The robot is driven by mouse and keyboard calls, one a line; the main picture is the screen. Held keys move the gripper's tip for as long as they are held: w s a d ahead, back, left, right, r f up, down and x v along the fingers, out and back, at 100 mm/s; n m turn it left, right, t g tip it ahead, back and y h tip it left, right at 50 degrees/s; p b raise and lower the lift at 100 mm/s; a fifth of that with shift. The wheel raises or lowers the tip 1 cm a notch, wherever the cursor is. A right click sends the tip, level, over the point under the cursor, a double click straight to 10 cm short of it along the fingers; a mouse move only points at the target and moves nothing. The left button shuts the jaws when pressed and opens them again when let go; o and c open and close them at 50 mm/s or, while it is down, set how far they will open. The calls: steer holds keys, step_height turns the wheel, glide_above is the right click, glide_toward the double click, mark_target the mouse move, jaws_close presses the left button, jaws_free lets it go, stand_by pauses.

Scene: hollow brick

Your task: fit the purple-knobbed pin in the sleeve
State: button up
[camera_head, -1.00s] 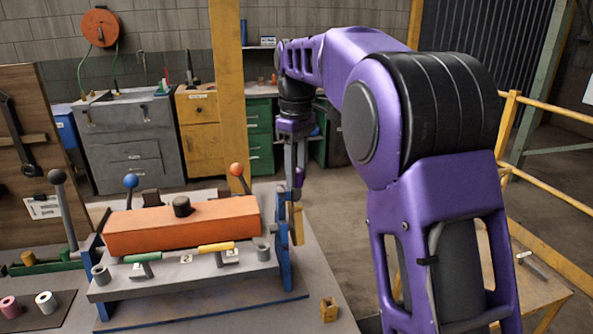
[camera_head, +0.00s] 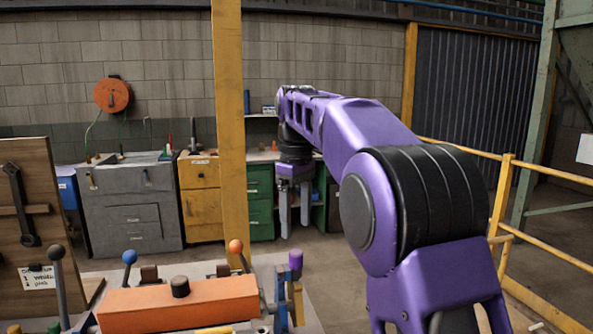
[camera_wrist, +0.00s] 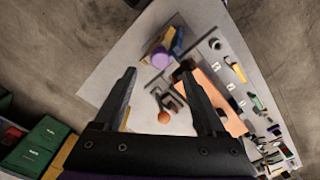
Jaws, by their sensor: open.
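The purple-knobbed pin (camera_head: 296,262) stands upright at the right end of the orange block's fixture, by a blue bracket (camera_head: 281,297) and a yellow part (camera_head: 298,304). In the wrist view its round purple knob (camera_wrist: 177,42) shows beside a yellow piece (camera_wrist: 160,58). I cannot make out the sleeve, or whether the pin's shaft is inside it. My gripper (camera_head: 294,230) is open and empty, pointing down, with its fingertips above the knob in the head view. The wrist view also shows the spread fingers (camera_wrist: 157,72), with nothing between them.
The orange block (camera_head: 178,303) lies left of the pin. Levers with an orange ball (camera_head: 236,246) and a blue ball (camera_head: 130,257) rise behind it. A yellow post (camera_head: 230,130) stands behind the bench. Yellow railing (camera_head: 497,200) is at right.

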step_height(320, 180, up, 10)
steer(key=p, duration=0.2)
stand_by(0.4)
